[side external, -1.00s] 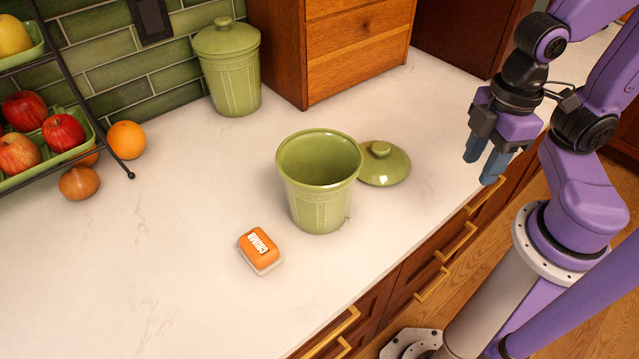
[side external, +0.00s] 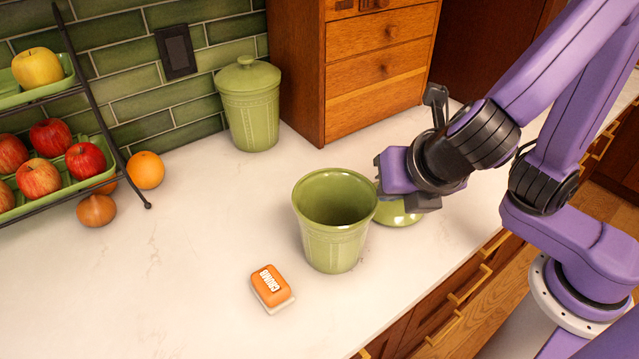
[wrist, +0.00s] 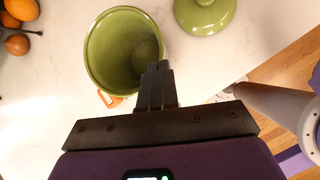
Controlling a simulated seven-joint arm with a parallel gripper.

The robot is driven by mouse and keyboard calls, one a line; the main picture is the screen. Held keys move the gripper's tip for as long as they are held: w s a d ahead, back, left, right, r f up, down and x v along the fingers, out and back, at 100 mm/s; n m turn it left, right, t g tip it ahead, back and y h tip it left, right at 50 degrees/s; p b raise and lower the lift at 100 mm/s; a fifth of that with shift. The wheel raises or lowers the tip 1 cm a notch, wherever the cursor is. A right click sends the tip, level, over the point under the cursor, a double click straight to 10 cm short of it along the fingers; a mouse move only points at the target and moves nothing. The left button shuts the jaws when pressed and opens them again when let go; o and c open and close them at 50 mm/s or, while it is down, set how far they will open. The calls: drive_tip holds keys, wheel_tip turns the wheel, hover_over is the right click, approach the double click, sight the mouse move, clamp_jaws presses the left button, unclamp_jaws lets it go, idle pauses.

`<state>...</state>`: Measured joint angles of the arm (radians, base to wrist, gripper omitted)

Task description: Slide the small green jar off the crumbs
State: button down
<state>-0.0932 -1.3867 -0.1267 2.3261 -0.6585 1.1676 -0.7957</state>
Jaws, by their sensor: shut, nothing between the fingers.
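The small green jar (side external: 333,235) stands upright and open on the white counter. In the wrist view the jar (wrist: 98,58) shows from above, with its dark inside visible. My gripper (wrist: 157,68) is shut and empty; its fingertips overlap the jar's near right rim in that view. In the side view my gripper's hand is just right of the jar, and its fingertips are hard to make out. I cannot tell whether they touch the jar. No crumbs can be made out clearly now.
A green lid (side external: 400,213) lies right of the jar, partly behind my gripper. An orange and white block (side external: 270,287) lies in front-left. A lidded canister (side external: 249,112), a wooden drawer cabinet (side external: 375,75) and a fruit rack (side external: 100,95) stand behind.

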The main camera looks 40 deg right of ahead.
drive_tip(key=a+r+n+t, duration=0.2)
drive_tip(key=a+n, duration=0.2)
drive_tip(key=a, duration=0.2)
approach(311, 187)
drive_tip(key=shift+y, duration=0.4)
drive_tip(key=x, duration=0.5)
drive_tip(key=shift+s+d+f, duration=0.25)
drive_tip(key=shift+d+f, duration=0.1)
drive_tip(key=shift+f, duration=0.2)
drive_tip(key=shift+w, duration=0.55)
drive_tip(key=shift+w, duration=0.1)
drive_tip(key=w+d, duration=0.2)
drive_tip(key=w, duration=1.1)
drive_tip(key=shift+w, duration=0.25)
